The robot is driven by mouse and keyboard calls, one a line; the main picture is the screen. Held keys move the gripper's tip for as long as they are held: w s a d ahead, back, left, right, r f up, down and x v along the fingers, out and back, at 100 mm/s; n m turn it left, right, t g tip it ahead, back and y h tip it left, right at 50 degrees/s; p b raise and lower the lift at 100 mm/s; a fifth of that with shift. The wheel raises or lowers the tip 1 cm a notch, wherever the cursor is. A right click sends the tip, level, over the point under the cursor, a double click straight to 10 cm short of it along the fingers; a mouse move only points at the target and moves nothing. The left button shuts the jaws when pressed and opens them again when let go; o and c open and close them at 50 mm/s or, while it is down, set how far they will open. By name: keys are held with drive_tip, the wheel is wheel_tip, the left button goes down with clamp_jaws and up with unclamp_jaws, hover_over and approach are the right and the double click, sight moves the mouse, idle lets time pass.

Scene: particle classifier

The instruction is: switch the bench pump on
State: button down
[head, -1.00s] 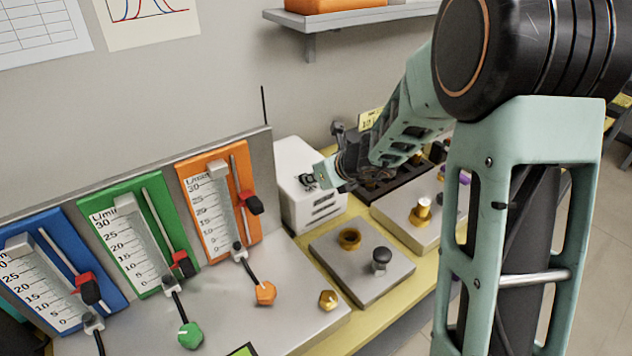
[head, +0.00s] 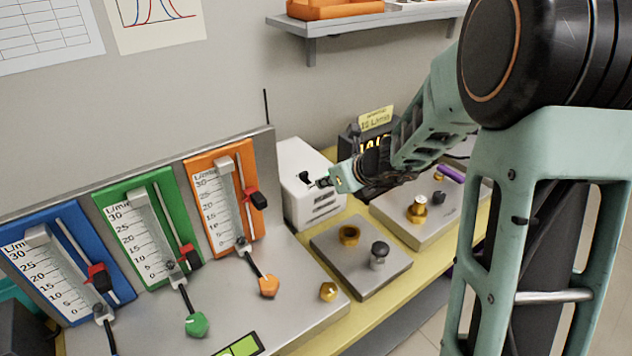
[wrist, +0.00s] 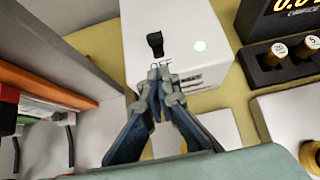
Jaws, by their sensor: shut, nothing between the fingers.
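The bench pump is a white box (head: 312,207) standing on the yellow bench behind the flowmeter panel; it fills the top middle of the wrist view (wrist: 180,20). The switch also shows in the head view (head: 304,177). My gripper (wrist: 162,66) is shut and empty, with its tips just in front of the switch and apart from it. In the head view my gripper (head: 322,182) is just right of the switch.
Blue, green and orange flowmeters (head: 222,195) stand left of the pump. A grey plate (head: 335,275) with a brass socket and a dark knob lies in front. A black display (head: 352,140) and a weight block (wrist: 285,62) are to the right. A shelf (head: 350,22) hangs above.

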drive_tip(key=p+v, duration=0.1)
drive_tip(key=v, duration=0.6)
drive_tip(key=shift+r, duration=0.1)
